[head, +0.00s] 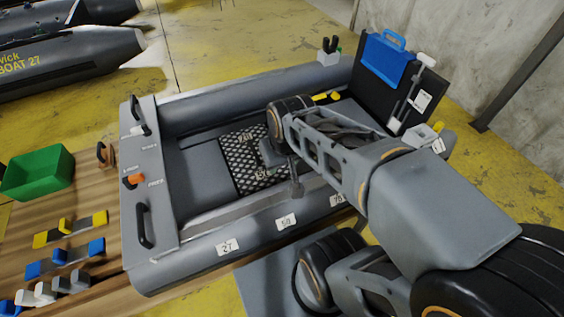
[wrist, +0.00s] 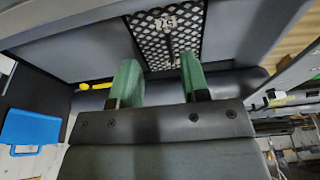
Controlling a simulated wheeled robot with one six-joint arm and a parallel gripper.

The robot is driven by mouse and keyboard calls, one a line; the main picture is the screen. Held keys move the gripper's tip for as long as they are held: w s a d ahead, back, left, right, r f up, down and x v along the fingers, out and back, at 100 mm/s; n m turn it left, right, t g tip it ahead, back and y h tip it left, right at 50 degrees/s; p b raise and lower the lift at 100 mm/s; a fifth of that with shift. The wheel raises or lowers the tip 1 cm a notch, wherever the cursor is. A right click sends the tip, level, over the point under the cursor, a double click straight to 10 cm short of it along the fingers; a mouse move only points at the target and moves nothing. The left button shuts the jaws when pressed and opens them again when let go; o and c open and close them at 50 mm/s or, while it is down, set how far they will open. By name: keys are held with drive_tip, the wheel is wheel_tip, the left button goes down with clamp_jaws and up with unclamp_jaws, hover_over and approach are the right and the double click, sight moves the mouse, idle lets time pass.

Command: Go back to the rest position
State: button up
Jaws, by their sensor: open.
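My arm reaches from the lower right over a grey inflatable boat (head: 195,115) in the head view. My gripper (head: 285,175) hangs over the near inside of the boat, beside a black mesh panel (head: 240,160). In the wrist view my gripper (wrist: 160,82) shows two green fingertips spread apart with nothing between them. The mesh panel (wrist: 165,30) lies beyond the fingertips. Part of the boat floor is hidden behind my arm in the head view.
A blue case (head: 385,60) leans on a black board at the boat's right end. A green bin (head: 40,172) and several yellow, blue and grey brackets lie on the wooden surface at left. Another boat (head: 70,62) lies at upper left. Yellow floor is open behind the boat.

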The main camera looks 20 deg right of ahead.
drive_tip(key=shift+s, duration=0.3)
wheel_tip(320, 180, up, 34)
drive_tip(key=t+p, duration=0.2)
drive_tip(key=p, duration=2.7)
drive_tip(key=shift+s+r+t, duration=0.15)
drive_tip(key=shift+s+t, duration=0.25)
drive_tip(key=shift+s, duration=0.05)
